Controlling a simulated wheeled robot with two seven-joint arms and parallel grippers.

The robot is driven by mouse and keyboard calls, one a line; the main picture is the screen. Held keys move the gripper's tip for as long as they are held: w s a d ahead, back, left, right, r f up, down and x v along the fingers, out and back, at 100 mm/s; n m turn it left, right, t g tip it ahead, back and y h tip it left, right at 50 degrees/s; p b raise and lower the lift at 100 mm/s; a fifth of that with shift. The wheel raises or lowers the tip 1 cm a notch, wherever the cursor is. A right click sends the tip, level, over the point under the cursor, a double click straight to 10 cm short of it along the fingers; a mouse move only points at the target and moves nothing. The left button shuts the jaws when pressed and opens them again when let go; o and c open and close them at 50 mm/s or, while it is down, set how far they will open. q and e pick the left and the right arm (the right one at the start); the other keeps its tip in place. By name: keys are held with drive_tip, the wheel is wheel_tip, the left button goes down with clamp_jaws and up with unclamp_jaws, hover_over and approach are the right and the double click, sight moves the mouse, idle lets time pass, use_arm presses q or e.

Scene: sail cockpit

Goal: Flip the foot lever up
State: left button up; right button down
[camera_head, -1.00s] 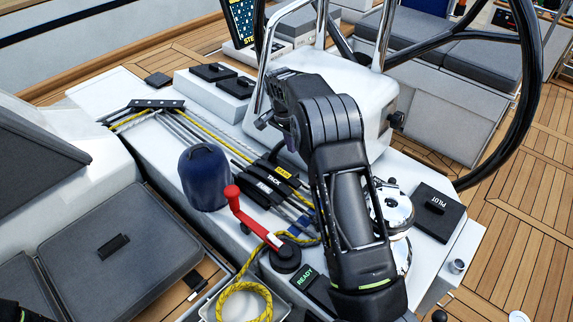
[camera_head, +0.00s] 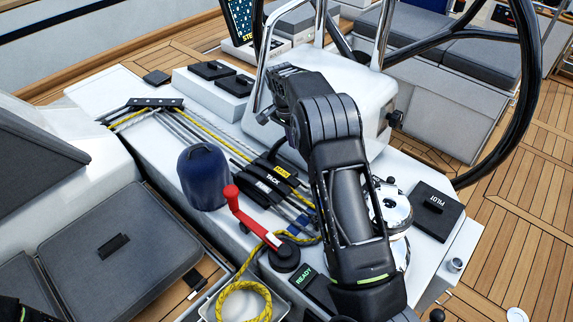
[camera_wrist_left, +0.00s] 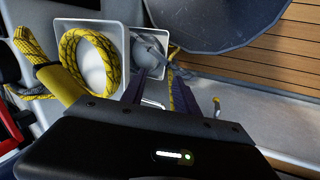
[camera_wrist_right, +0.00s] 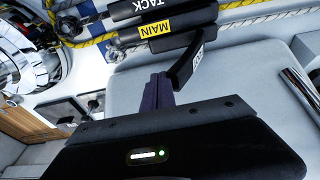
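A row of black clutch levers (camera_head: 268,178) lies on the white console in the head view, with TACK and MAIN labels. In the right wrist view, the TACK lever (camera_wrist_right: 140,7) and MAIN lever (camera_wrist_right: 178,28) lie flat. Beside them a third black lever (camera_wrist_right: 186,66), its white label too oblique to read, stands angled away from the others. My right gripper (camera_wrist_right: 158,90) has its fingers together right by that lever's end; I cannot tell if they touch. My arm hides this gripper in the head view. My left gripper (camera_wrist_left: 158,92) is open and empty, near a rope tray.
A red winch handle (camera_head: 240,215) stands left of my right arm, with a blue-covered winch (camera_head: 203,177) behind it. A yellow rope coil (camera_head: 245,300) lies in a tray at the front. A chrome winch (camera_head: 392,212) and PILOT box (camera_head: 432,212) are to the right.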

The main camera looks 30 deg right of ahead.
drive_tip(key=shift+r, duration=0.1)
drive_tip(key=shift+w+a+r+p, duration=0.65)
drive_tip(key=shift+w+r+p, duration=0.1)
drive_tip(key=shift+r+p, duration=0.15)
drive_tip(key=shift+s, duration=0.1)
drive_tip(key=s+b, duration=0.1)
drive_tip(key=s, duration=0.1)
drive_tip(key=s+d+b, duration=0.1)
drive_tip(key=shift+s, duration=0.35)
drive_tip(key=shift+d, duration=0.1)
